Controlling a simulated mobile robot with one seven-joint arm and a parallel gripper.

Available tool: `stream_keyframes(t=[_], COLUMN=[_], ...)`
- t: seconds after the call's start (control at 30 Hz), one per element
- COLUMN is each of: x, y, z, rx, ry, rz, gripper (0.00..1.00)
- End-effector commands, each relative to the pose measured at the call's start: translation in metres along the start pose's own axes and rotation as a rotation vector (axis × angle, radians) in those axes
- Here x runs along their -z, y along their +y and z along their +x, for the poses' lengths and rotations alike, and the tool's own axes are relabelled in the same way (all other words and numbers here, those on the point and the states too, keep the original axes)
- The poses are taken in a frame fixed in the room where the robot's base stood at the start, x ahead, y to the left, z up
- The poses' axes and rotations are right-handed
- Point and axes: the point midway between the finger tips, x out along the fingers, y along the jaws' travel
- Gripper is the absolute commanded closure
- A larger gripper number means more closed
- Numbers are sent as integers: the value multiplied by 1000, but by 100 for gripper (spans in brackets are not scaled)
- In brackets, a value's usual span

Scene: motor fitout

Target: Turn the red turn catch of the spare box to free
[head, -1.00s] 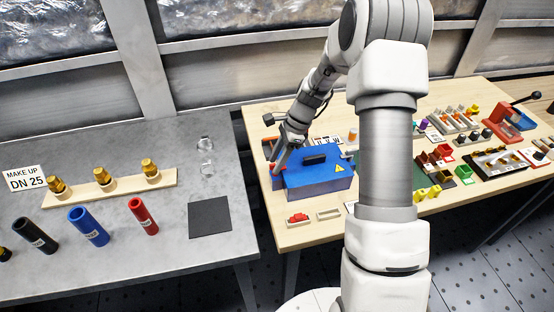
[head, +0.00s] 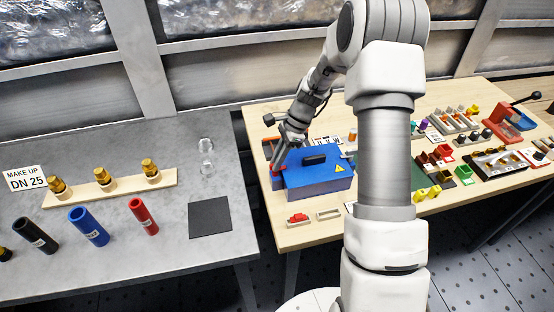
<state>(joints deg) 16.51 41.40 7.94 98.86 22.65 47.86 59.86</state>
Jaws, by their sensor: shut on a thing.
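The red turn catch (head: 277,170) is at the box's left side, small and partly covered by my fingers. My gripper (head: 278,163) points down at that side and is shut on the red catch. The catch's exact angle is too small to tell.
A red part in a small tray (head: 299,220) and an empty tray (head: 329,214) lie in front of the box. Several fittings and coloured bins stand to the right on the wooden table (head: 300,238). A grey table (head: 120,240) with tubes and brass fittings is at left.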

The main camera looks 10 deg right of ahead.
Motion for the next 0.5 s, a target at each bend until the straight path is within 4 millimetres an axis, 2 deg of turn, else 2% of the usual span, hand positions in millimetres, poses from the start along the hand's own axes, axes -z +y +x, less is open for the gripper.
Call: stream_keyframes(t=[0.5], x=[-1], y=[-4], z=[-1], rx=[-161], ry=[1], rz=[-390], gripper=[100])
